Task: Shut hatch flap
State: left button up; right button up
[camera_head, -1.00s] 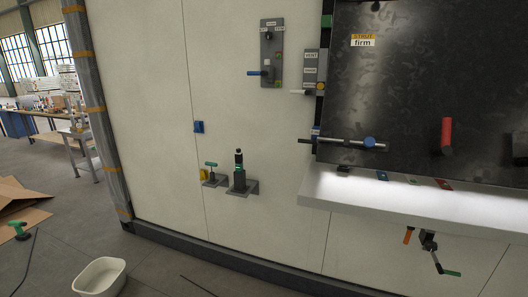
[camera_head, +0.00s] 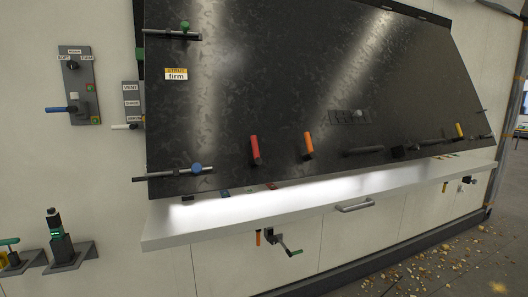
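The hatch flap is a large dark mottled panel (camera_head: 300,90) across the middle of the head view. It carries a "STRUT firm" label (camera_head: 176,74), a red handle (camera_head: 255,149), an orange handle (camera_head: 308,145) and a dark bar handle (camera_head: 362,151). Its lower edge is above a lit white ledge (camera_head: 330,193). A strip of the ledge shows under that edge; I cannot tell how far the flap stands open. A rod with a blue knob (camera_head: 196,169) is at its lower left corner, and a rod with a green knob (camera_head: 183,28) at its upper left. Neither gripper is in view.
Left of the flap are a SOFT/FIRM switch panel (camera_head: 78,85) with a blue lever and a VENT panel (camera_head: 131,105). Bracketed tools (camera_head: 62,245) are at lower left. A crank (camera_head: 287,246) and a grey handle (camera_head: 355,205) are below. Debris (camera_head: 430,265) litters the floor at right.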

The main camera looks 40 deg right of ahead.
aim_at(276, 72)
jog(key=k+l+z, duration=0.1)
jog(key=z, duration=0.9)
